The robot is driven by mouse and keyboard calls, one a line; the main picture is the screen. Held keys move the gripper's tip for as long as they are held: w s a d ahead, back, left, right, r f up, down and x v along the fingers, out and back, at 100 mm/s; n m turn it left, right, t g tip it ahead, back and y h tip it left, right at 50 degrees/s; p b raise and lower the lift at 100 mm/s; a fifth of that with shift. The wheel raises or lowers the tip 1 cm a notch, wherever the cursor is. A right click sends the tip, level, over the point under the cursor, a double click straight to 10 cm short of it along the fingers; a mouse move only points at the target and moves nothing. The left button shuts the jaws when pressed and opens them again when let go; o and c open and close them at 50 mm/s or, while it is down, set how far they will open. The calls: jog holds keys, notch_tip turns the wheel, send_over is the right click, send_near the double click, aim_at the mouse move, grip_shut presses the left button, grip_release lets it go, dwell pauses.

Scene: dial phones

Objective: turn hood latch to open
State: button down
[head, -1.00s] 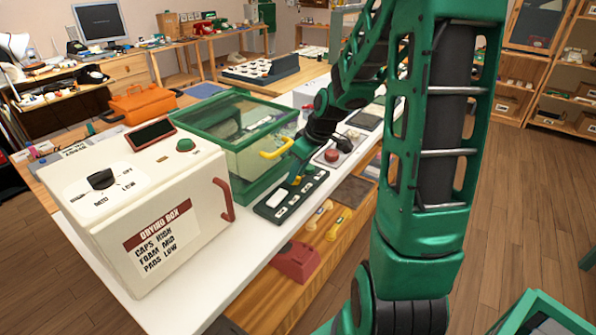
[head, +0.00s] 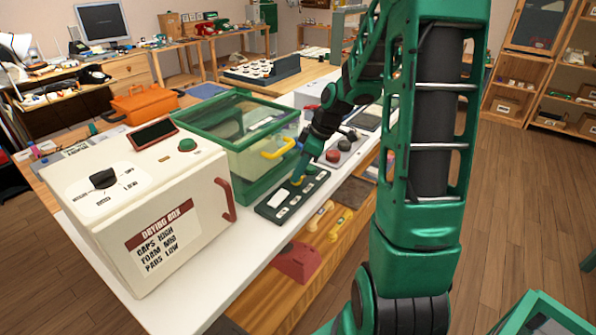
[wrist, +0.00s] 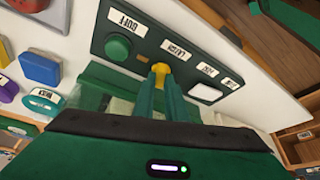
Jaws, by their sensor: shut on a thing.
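The latch is a small yellow knob (wrist: 160,69) under a "LATCH" label on a dark green control panel (wrist: 140,25). My gripper (wrist: 161,76) is shut on it, with both green fingers closing around the knob and hiding part of it. In the head view the panel (head: 272,210) lies on the white bench in front of the hood, and my gripper (head: 298,180) points down onto it. The hood (head: 235,125) is a green-framed clear box with a yellow handle (head: 277,150); its lid looks down. How far the knob is turned I cannot tell.
The panel also has a green button (wrist: 118,47) labelled "BUFF" and a white button (wrist: 205,92). A cream drying box (head: 150,210) with a red handle stands to the left. A red button (head: 332,156) sits just right of my gripper.

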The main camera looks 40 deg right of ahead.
jog(key=n, duration=0.2)
jog(key=n+g, duration=0.1)
jog(key=n, duration=0.1)
jog(key=w+d+n+g+y, duration=0.1)
jog(key=n, duration=0.1)
jog(key=shift+d, duration=0.1)
jog(key=shift+w+r+n+g, duration=0.1)
jog(key=shift+n+g, duration=0.6)
jog(key=shift+n, duration=1.3)
jog(key=shift+a+n, duration=0.2)
jog(key=shift+n, duration=0.1)
jog(key=c, duration=1.8)
grip_release()
jog(key=shift+w, duration=0.1)
jog(key=v, duration=1)
jog(key=shift+d+r, duration=0.2)
jog(key=shift+d, duration=0.15)
